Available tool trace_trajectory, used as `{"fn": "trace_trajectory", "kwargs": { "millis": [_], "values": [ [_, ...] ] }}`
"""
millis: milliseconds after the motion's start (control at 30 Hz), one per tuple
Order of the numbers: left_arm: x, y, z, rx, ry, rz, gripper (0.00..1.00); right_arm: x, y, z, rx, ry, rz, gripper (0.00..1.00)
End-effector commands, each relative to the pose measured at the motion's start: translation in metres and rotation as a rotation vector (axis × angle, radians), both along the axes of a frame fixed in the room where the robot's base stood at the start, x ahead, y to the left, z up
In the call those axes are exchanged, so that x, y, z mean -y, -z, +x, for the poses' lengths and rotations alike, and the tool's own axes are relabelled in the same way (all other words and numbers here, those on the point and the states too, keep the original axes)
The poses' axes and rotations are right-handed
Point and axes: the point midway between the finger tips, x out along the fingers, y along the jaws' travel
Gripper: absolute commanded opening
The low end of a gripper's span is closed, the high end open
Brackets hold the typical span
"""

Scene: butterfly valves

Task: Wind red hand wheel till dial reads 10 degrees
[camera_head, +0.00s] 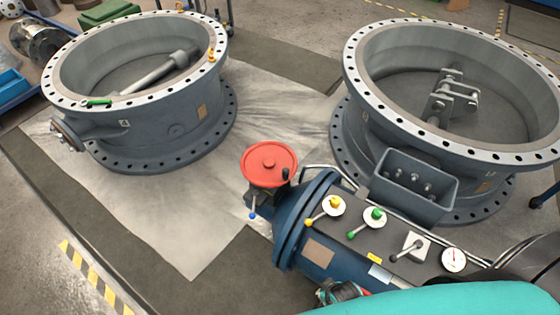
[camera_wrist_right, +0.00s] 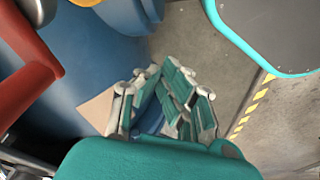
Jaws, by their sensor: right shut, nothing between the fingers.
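In the right wrist view part of the red wheel (camera_wrist_right: 30,65) shows at the left edge. The white round dial (camera_head: 454,259) is on the panel at the right; its reading is too small to make out. My right gripper (camera_head: 338,292) is low beside the blue actuator, below the wheel and apart from it. In the wrist view its fingers (camera_wrist_right: 160,70) are closed together and empty. My left gripper is out of view.
Yellow (camera_head: 333,205), green (camera_head: 375,217) and grey (camera_head: 414,247) levers stand on the panel between wheel and dial. A blue-ended lever (camera_head: 253,214) hangs below the wheel. Large flanged valve bodies stand at left (camera_head: 135,90) and right (camera_head: 345,110). Free floor lies left of the wheel.

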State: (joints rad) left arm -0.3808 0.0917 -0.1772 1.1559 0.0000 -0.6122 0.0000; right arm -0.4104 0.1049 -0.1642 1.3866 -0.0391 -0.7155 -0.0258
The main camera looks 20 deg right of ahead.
Motion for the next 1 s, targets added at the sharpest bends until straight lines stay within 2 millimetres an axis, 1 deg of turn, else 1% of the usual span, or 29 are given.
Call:
{"fn": "trace_trajectory", "kwargs": {
  "millis": [33, 100, 167, 267, 300, 400, 500, 667, 733, 867, 933, 1000],
  "values": [
    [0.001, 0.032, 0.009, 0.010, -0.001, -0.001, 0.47, 0.000, 0.010, 0.022, 0.046, -0.009, -0.009, 0.00],
    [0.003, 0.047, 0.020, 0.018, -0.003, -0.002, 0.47, 0.002, -0.007, 0.046, 0.099, -0.023, -0.027, 0.00],
    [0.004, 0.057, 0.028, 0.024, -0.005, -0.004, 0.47, 0.004, -0.024, 0.062, 0.140, -0.029, -0.041, 0.00],
    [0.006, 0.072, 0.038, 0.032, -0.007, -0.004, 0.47, 0.012, -0.061, 0.085, 0.237, -0.051, -0.085, 0.00],
    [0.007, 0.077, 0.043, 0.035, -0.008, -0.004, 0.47, 0.019, -0.073, 0.098, 0.306, -0.078, -0.124, 0.00],
    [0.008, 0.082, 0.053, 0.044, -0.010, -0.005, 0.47, 0.029, -0.089, 0.120, 0.429, -0.137, -0.203, 0.00],
    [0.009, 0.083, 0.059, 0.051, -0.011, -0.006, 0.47, 0.036, -0.105, 0.138, 0.537, -0.190, -0.275, 0.00],
    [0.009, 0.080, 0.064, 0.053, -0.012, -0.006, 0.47, 0.042, -0.126, 0.166, 0.694, -0.300, -0.398, 0.00],
    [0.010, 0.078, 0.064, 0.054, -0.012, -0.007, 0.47, 0.042, -0.134, 0.179, 0.771, -0.370, -0.461, 0.00],
    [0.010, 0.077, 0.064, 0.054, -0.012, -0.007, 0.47, 0.034, -0.152, 0.205, 0.947, -0.568, -0.614, 0.00],
    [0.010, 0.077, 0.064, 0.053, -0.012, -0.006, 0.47, 0.023, -0.159, 0.216, 1.053, -0.710, -0.704, 0.00],
    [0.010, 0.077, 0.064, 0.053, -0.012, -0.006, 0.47, 0.009, -0.163, 0.220, 1.146, -0.849, -0.778, 0.00]
  ]
}}
